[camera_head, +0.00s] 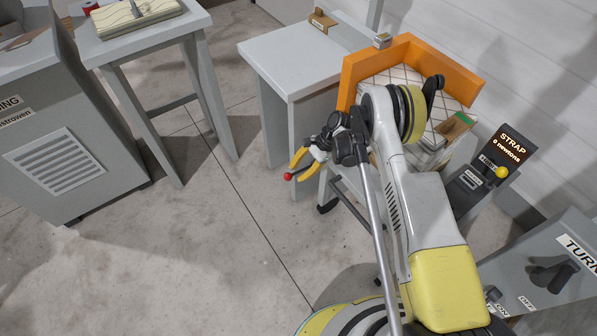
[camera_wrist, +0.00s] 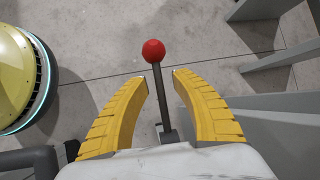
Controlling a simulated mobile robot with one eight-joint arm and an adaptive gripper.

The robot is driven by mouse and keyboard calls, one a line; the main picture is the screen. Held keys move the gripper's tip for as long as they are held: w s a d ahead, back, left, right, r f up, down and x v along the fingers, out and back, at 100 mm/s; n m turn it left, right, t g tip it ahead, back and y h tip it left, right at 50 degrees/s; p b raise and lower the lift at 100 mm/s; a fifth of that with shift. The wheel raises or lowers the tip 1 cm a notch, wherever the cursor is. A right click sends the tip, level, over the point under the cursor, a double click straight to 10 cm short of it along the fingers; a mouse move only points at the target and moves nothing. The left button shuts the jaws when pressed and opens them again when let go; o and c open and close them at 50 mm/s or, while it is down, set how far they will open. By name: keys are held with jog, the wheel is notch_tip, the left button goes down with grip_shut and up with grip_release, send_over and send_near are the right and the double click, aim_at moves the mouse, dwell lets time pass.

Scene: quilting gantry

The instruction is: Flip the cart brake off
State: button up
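The cart brake is a dark lever with a red ball knob (camera_wrist: 153,51); the knob also shows in the head view (camera_head: 288,177). In the wrist view the lever stands between the two yellow fingers of my gripper (camera_wrist: 160,85), with a gap on each side. The knob sticks out past the fingertips. My gripper (camera_head: 300,164) is open in the head view, beside the cart (camera_head: 333,187). The cart's lower frame and a dark caster show below the gripper, and my arm hides much of the rest.
An orange guard (camera_head: 409,50) surrounds the quilted stack (camera_head: 390,82) on top. A grey table (camera_head: 290,60) stands to the left. A STRAP panel (camera_head: 508,146) with a yellow-knobbed lever (camera_head: 502,172) and a TURN box (camera_head: 550,265) stand at right.

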notch_tip(320, 180, up, 10)
jog(key=shift+f, duration=0.1)
dwell(0.4)
